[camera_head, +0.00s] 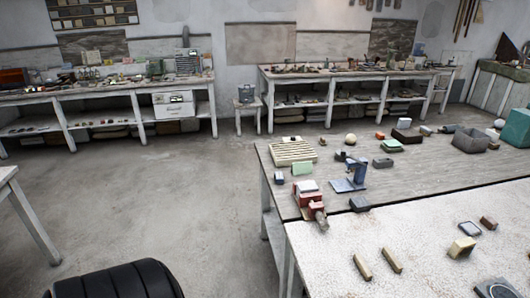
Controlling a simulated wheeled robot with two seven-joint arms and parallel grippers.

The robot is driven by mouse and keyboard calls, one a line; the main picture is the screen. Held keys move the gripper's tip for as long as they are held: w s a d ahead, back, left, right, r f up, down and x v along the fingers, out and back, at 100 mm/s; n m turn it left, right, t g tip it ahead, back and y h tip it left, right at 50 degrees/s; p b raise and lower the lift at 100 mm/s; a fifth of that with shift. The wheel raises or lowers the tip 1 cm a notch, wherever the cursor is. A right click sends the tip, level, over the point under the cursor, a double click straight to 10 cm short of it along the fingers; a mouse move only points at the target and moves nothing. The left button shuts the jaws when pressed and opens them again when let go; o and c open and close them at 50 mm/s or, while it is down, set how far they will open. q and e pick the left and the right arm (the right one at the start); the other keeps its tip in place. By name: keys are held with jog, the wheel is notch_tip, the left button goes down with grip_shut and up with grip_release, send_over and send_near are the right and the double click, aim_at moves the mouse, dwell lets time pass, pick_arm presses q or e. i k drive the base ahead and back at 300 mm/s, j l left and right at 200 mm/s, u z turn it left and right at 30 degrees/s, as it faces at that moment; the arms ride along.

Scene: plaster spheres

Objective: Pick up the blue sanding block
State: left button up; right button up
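I cannot tell for sure which thing is the blue sanding block. Neither of my grippers is in view.
A blue stand (350,180), a red machine (309,200) and a slatted cream tray (294,153) stand on the grey table. Tan blocks (392,260) lie on the white top. A black ribbed shape (120,282) fills the bottom left. The floor (160,200) at left is clear.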

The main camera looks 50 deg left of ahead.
aim_at(279, 178)
jog(key=u, duration=1.5)
jog(key=i+j+z, duration=0.15)
jog(key=z, duration=0.25)
jog(key=i+j+z, duration=0.1)
jog(key=z, duration=0.35)
jog(key=i+j+z, duration=0.1)
jog(key=j+z, duration=0.15)
jog(key=z, duration=0.15)
jog(key=j+z, duration=0.25)
jog(key=z, duration=0.2)
jog(key=j+z, duration=0.2)
jog(key=j, duration=0.65)
jog(key=j+z, duration=0.25)
jog(key=j, duration=0.6)
jog(key=j+z, duration=0.2)
jog(key=j, duration=0.65)
